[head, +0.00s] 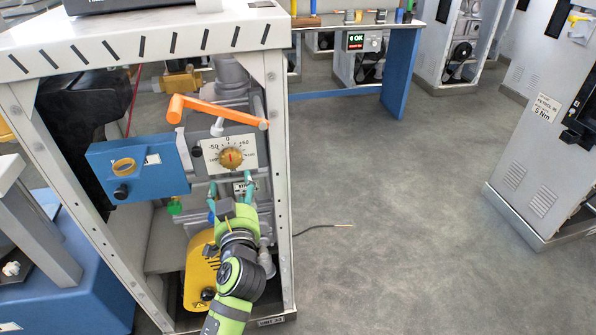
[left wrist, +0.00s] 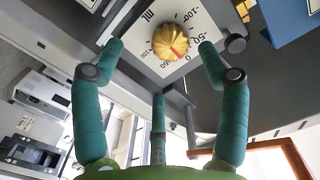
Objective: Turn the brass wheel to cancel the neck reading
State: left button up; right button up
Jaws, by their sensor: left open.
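The brass wheel (head: 231,158) is a ridged round knob with a red mark. It sits on a white dial plate (head: 209,155) printed with a scale, 0 at the top, on the grey unit in the dispenser frame. The red mark stands near upright in the head view. My left gripper (head: 230,186) is just below the wheel, its teal fingers apart and pointing up at it. In the left wrist view, the wheel (left wrist: 171,43) appears upside down between the open fingertips (left wrist: 160,48), with gaps on both sides. A third finger shows lower down. My right gripper is not in view.
An orange lever (head: 215,111) crosses above the dial. A blue box (head: 138,170) with a brass ring is at its left. A yellow part (head: 201,275) sits low in the frame. The frame's right post (head: 279,180) stands close to my arm. Open floor lies right.

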aim_at(231, 163)
pick_arm(q)
jog(key=w, duration=0.2)
jog(key=w+a+r, duration=0.1)
jog(key=w, duration=0.2)
jog(key=shift+w+a+r+p, duration=0.25)
jog(key=shift+w+a+p, duration=0.1)
jog(key=shift+a, duration=0.05)
jog(key=shift+w+a, duration=0.1)
jog(key=shift+w, duration=0.45)
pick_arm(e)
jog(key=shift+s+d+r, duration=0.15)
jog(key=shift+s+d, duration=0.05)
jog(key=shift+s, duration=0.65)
pick_arm(q)
jog(key=shift+f, duration=0.1)
jog(key=c, duration=1.2)
